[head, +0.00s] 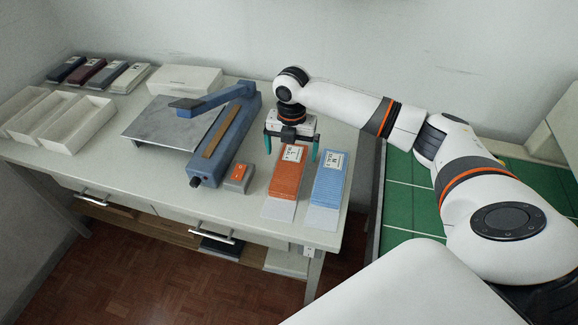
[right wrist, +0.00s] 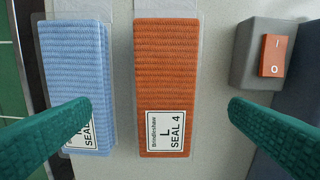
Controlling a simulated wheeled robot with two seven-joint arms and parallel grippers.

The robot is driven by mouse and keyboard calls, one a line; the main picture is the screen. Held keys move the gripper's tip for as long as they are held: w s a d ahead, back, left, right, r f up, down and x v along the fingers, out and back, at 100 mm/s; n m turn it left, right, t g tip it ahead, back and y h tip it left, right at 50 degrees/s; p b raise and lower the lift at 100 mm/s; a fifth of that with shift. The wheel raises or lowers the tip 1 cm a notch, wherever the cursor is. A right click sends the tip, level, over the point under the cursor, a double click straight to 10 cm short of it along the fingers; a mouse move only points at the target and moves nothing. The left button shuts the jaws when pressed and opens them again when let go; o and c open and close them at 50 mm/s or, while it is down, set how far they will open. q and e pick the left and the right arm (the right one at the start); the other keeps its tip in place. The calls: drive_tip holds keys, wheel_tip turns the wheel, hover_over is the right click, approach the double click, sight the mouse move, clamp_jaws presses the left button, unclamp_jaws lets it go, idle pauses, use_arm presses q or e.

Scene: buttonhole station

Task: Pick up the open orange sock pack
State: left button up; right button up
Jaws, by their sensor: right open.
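The orange sock pack (head: 286,178) lies on the table in a clear sleeve, with a pale flap at its near end and a white label reading "L SEAL 4". In the right wrist view the orange pack (right wrist: 167,75) is between my two green fingers. My right gripper (head: 291,150) is open and points down over the labelled end of the pack. My left gripper is not in view.
A blue sock pack (head: 329,180) lies close to the right of the orange one. A grey switch box (head: 239,177) with an orange rocker and a blue sealer (head: 224,135) stand to the left. White trays (head: 72,124) and several small packs lie farther left.

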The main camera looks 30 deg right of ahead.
sight(289, 166)
wheel_tip(289, 166, down, 2)
drive_tip(key=shift+w+d+f, duration=0.1)
drive_tip(key=shift+w+f, duration=0.05)
drive_tip(key=shift+f, duration=0.1)
drive_tip(key=shift+w+f, duration=0.1)
drive_tip(key=shift+f, duration=0.2)
drive_tip(key=f, duration=0.2)
drive_tip(key=f+p, duration=0.1)
drive_tip(key=f, duration=0.1)
drive_tip(key=shift+w+f, duration=0.1)
drive_tip(key=shift+w, duration=0.15)
drive_tip(key=shift+f, duration=0.45)
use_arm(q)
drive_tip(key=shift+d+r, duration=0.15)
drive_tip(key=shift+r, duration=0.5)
use_arm(e)
drive_tip(key=c, duration=1.1)
